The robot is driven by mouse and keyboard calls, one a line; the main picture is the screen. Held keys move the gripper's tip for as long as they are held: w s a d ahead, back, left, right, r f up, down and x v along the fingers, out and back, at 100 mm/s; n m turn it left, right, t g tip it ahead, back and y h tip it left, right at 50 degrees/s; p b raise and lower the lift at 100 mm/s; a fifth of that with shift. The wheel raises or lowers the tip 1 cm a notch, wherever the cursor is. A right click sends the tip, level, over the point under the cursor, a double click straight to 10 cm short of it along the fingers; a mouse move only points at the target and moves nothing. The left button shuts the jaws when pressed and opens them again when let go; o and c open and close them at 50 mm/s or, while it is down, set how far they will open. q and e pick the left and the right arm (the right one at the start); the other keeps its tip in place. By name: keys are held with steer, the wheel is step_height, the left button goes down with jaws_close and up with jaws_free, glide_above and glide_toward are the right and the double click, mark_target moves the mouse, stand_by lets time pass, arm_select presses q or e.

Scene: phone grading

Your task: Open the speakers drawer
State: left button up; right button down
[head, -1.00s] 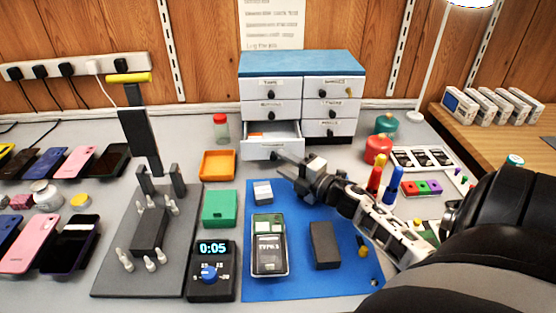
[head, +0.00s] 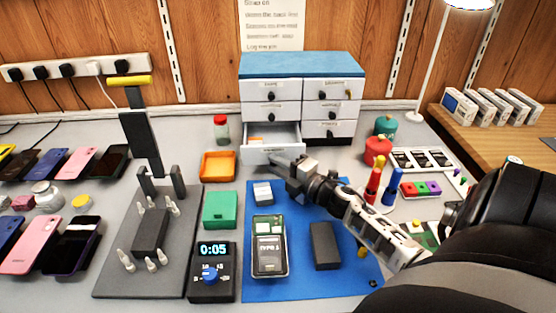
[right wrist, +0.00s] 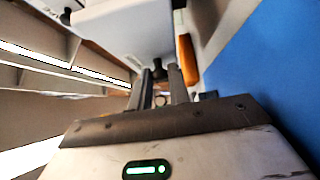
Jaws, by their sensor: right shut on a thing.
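The drawer cabinet (head: 300,65) stands at the back, with a blue top and white drawers in two columns. Its bottom left drawer (head: 254,156) is pulled out, with something orange and white inside. Its label is hidden or too small to read, so I cannot tell whether it is the speakers drawer. My right gripper (head: 276,163) is at the front of this drawer, shut on its dark knob (right wrist: 158,70), which shows between the fingers in the right wrist view. The other drawers are closed. My left gripper is not in view.
A blue mat (head: 300,285) lies in front of the cabinet with phone parts on it. An orange tray (head: 218,178), a green box (head: 220,210) and a timer (head: 212,285) stand left of the mat. Red and teal jars (head: 377,150) stand right of the cabinet.

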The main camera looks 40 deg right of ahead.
steer(key=shift+s+a, duration=0.25)
steer(key=shift+s, duration=0.1)
steer(key=shift+w, duration=0.1)
steer(key=c, duration=1.3)
jaws_free()
steer(key=s, duration=0.6)
steer(key=shift+s+d+f, duration=0.1)
steer(key=shift+d, duration=0.2)
steer(key=shift+s, duration=0.7)
